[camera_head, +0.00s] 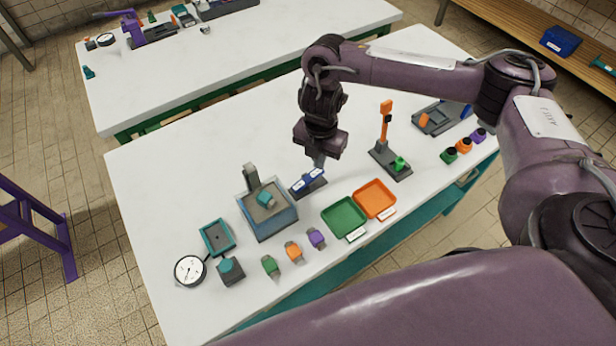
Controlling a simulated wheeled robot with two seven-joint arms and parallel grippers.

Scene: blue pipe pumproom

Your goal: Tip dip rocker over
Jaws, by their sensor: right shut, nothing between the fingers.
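A small blue rocker (301,186) with pale labels sits on a dark flat base in the middle of the near white table; I take it to be the dip rocker. It looks tilted, with its right end higher in the picture. My right gripper (319,163) points down at the rocker's right end, shut and empty. The fingertips are right at or just above the rocker; I cannot tell whether they touch. My left gripper is not in view.
A blue-grey box (270,222) with a post stands left of the rocker. A green tray (344,233) and an orange tray (391,207) lie at its lower right. A stand with an orange top (386,107) rises to the right. A dial gauge (190,271) lies front left. The table's back left is clear.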

